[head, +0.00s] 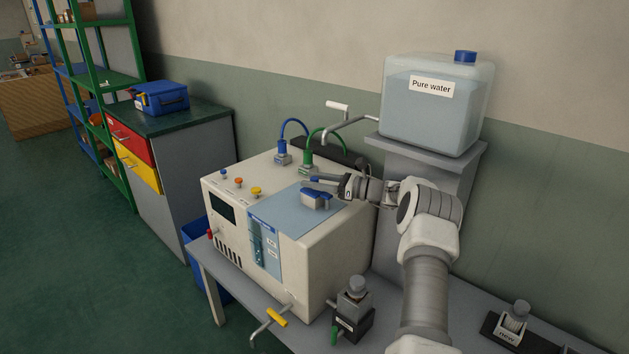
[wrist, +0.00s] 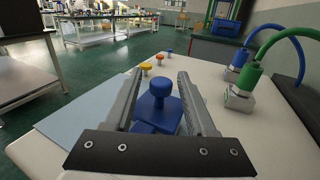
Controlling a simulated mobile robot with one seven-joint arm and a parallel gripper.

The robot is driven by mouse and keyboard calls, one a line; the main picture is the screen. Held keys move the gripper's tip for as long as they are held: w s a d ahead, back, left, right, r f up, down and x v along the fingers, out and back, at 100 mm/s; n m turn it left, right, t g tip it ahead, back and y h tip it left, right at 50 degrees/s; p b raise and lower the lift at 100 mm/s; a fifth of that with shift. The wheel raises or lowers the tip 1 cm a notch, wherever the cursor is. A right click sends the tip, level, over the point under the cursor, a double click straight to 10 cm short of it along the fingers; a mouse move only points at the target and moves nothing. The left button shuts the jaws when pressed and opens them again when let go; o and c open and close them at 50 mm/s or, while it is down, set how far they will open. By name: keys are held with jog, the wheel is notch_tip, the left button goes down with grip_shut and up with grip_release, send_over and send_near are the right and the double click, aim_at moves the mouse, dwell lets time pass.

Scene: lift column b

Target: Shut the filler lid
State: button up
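The white machine (head: 345,240) stands on a grey bench, with a pale blue panel over part of its top. A blue filler part (head: 316,199), which I take for the lid, sits on that panel. In the wrist view a blue round knob on a block (wrist: 160,103) shows between my fingers. I cannot tell how far the lid is open. My gripper (head: 312,181) is level above the machine top, pointing left, just behind the blue part in the head view. In the wrist view my gripper (wrist: 160,74) is open, with a gap on each side of the knob.
Blue (head: 282,154) and green (head: 305,161) hose connectors stand at the machine's back edge. Several coloured buttons (head: 239,183) are at its left. A "Pure water" tank (head: 430,115) stands on a raised shelf at the right. A black valve block (head: 353,312) is on the bench in front.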

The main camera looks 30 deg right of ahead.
jog(key=shift+d, duration=0.1)
jog(key=p+v, duration=0.1)
jog(key=v, duration=0.6)
jog(key=shift+s+d, duration=0.1)
jog(key=shift+s, duration=0.1)
jog(key=shift+r, duration=0.1)
dwell(0.3)
